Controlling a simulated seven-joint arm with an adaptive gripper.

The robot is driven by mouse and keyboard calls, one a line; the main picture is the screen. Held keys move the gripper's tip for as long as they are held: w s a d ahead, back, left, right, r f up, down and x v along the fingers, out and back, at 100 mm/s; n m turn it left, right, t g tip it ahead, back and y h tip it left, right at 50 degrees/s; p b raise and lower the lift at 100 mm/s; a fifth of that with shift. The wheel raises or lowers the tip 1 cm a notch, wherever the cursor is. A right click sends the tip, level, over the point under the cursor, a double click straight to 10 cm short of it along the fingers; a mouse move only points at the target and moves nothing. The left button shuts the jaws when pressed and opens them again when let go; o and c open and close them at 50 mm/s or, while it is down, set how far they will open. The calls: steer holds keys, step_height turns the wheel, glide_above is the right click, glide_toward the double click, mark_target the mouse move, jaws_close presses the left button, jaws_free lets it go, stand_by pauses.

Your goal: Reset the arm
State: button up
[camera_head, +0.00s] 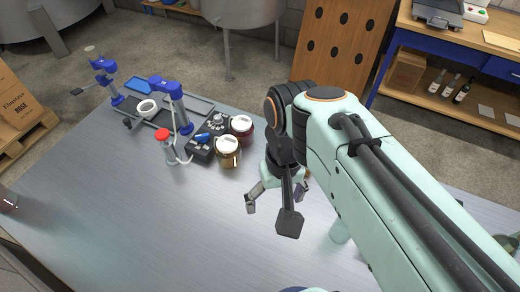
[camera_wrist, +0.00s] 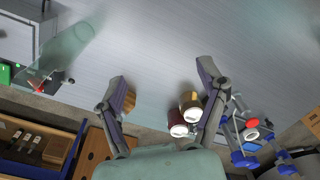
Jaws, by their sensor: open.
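My gripper (camera_head: 276,198) hangs above the metal table (camera_head: 150,225), right of the jars. Its two fingers are spread with nothing between them. In the wrist view my gripper (camera_wrist: 162,78) is also open, with bare table showing between the fingers. The rest of my arm reaches in from the lower right and hides part of the table.
A dark red jar (camera_head: 242,129) and an amber jar (camera_head: 228,156) stand beside a red-capped bottle (camera_head: 167,150) and blue-grey equipment (camera_head: 180,115). A pale green glass bottle (camera_wrist: 68,46) shows in the wrist view. The table's front left is clear.

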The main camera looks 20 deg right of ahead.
steer(key=s+a+f+n, duration=0.1)
steer(key=s+a+f, duration=0.1)
steer(key=s, duration=0.4)
steer(key=shift+f+n, duration=0.15)
steer(key=shift+n, duration=0.25)
stand_by(0.7)
